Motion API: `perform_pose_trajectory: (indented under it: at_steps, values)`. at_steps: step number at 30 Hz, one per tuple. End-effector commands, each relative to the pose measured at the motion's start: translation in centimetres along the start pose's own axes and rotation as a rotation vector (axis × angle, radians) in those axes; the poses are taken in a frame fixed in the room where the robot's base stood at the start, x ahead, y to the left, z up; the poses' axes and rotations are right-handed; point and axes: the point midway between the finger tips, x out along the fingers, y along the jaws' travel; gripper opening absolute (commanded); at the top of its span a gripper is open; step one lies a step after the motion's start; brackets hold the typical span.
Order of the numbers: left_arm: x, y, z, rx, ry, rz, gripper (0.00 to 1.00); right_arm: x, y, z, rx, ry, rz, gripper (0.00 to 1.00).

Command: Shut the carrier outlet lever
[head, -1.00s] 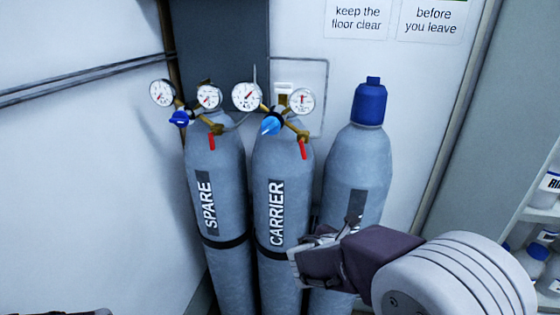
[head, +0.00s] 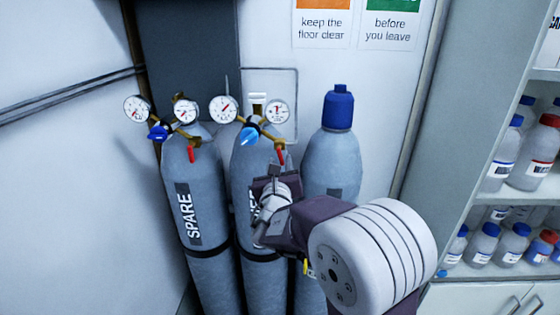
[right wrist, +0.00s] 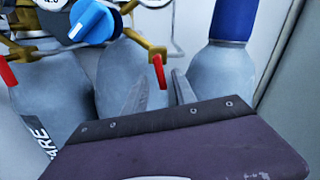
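The carrier cylinder (head: 245,160) is grey, the middle one of three, its label mostly hidden by my right arm. Its red outlet lever (head: 280,156) hangs down from the brass outlet, under the right-hand gauge. My right gripper (head: 280,166) is just below and in front of the lever. My left gripper is not in view.
The spare cylinder (head: 187,190), with its own red lever (head: 191,154) and blue knob (head: 158,132), stands to the left. A blue-capped cylinder (head: 332,160) stands to the right. Shelves with bottles (head: 510,160) are at far right. A blue knob (head: 248,135) sits left of the carrier lever.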

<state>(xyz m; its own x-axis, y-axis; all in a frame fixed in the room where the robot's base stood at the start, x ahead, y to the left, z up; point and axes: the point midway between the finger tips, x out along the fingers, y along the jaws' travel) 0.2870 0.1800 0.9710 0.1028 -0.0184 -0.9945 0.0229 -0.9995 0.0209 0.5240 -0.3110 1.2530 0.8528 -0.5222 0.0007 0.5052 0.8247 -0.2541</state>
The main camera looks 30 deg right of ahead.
Motion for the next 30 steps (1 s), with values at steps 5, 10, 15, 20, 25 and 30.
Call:
perform_pose_trajectory:
  at_steps: [5,10,15,20,25,30]
  values:
    - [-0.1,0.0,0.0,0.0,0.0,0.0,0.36,0.7,0.0,-0.1,0.0,0.001,-0.001,0.33]
    - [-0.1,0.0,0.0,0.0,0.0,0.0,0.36,0.7,0.0,-0.1,0.0,0.001,0.0,0.27]
    - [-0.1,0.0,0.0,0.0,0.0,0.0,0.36,0.6,0.0,-0.1,0.0,0.001,0.0,0.0]
    - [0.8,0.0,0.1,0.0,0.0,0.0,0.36,0.6,0.2,-0.4,0.024,-0.001,-0.001,0.0]
    - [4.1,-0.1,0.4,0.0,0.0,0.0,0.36,0.6,0.7,-0.8,0.171,-0.004,-0.001,0.0]
    - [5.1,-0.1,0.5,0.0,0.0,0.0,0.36,0.6,0.8,-0.2,0.266,-0.001,0.0,0.0]
